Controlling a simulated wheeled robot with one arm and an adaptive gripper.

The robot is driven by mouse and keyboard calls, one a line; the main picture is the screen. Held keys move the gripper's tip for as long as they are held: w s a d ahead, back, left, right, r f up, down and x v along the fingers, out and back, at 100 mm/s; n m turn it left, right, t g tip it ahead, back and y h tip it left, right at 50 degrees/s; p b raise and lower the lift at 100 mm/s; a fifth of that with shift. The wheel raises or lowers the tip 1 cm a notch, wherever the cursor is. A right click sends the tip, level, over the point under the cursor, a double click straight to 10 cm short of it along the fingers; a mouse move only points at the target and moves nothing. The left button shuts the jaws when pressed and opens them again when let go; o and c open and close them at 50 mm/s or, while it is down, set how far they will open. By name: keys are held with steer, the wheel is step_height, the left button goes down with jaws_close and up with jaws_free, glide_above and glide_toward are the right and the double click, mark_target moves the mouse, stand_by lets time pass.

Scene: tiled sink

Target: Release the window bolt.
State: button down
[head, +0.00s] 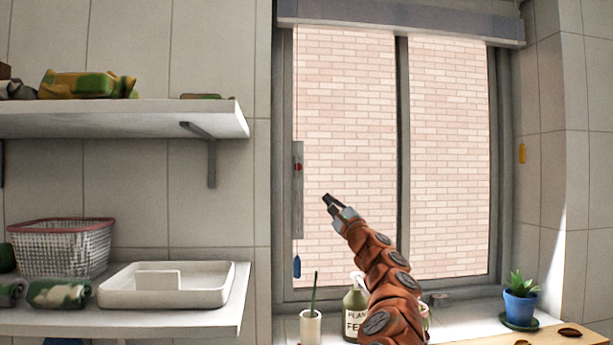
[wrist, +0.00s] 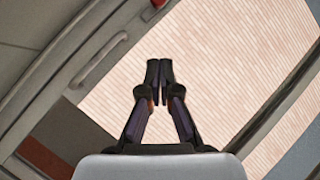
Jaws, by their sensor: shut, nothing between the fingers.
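The window (head: 404,150) has a grey frame with two panes and a brick wall behind it. A tall grey strip (head: 298,205) with a small red mark sits on its left upright. I take it for the window bolt, but its parts are too small to tell. In the wrist view a grey bar-like fitting (wrist: 100,60) lies along the frame, left of my fingers. My gripper (head: 328,202) is in front of the left pane, right of the strip and apart from it. Its fingertips (wrist: 159,68) are together and empty.
A blue tag-like thing (head: 297,266) is below the strip. On the sill stand a white cup (head: 311,328), a green bottle (head: 354,312) and a potted plant (head: 520,300). Shelves at left hold a wire basket (head: 60,250) and a white tray (head: 165,298).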

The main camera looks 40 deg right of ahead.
mark_target(298, 167)
steer(key=shift+w+r+p, duration=1.2)
steer(key=shift+w+p, duration=0.05)
steer(key=shift+w, duration=0.4)
steer(key=shift+w+r+p, duration=1.25)
steer(key=shift+w+p, duration=0.05)
steer(key=shift+w, duration=0.3)
steer(key=shift+w+r+p, duration=1.2)
steer(key=shift+w+p, duration=0.05)
steer(key=shift+w, duration=0.4)
